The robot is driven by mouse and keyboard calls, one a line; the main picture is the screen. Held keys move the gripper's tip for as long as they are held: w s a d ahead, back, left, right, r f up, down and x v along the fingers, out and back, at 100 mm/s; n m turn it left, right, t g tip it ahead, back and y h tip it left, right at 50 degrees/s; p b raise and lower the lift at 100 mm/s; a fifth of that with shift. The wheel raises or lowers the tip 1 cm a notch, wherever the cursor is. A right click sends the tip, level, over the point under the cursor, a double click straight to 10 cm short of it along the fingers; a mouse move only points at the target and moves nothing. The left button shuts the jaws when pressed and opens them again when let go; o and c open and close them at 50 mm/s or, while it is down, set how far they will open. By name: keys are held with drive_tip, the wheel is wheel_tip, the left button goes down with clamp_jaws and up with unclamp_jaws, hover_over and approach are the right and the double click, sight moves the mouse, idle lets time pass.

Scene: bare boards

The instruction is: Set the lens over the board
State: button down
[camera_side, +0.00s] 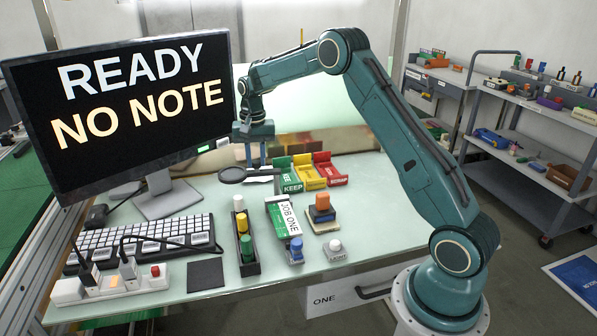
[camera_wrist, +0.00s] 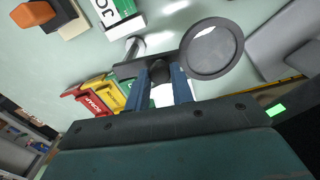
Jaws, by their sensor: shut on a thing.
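A dark-rimmed round lens (camera_side: 232,175) with a handle is at the back of the table, left of the coloured trays. My gripper (camera_side: 256,163) is shut on its handle. A green and white board reading JOB ONE (camera_side: 284,217) lies on the table, right of the pen rack. Its end shows at the top of the wrist view (camera_wrist: 118,12). The lens is apart from this board.
Green, yellow (camera_side: 309,174) and red trays stand behind the board. A stamp on a pad (camera_side: 322,214) is to its right, and a black rack of coloured cylinders (camera_side: 246,256) to its left. A monitor (camera_side: 130,115) and keyboard (camera_side: 150,238) fill the left side.

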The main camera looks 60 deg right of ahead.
drive_tip(key=s+n, duration=0.8)
drive_tip(key=n, duration=1.1)
drive_tip(key=shift+a+n, duration=0.25)
drive_tip(key=shift+n, duration=0.05)
drive_tip(key=shift+s, duration=0.15)
drive_tip(key=c, duration=1.2)
unclamp_jaws()
drive_tip(key=shift+r, duration=0.2)
wheel_tip(320, 180, up, 14)
drive_tip(key=shift+f, duration=0.2)
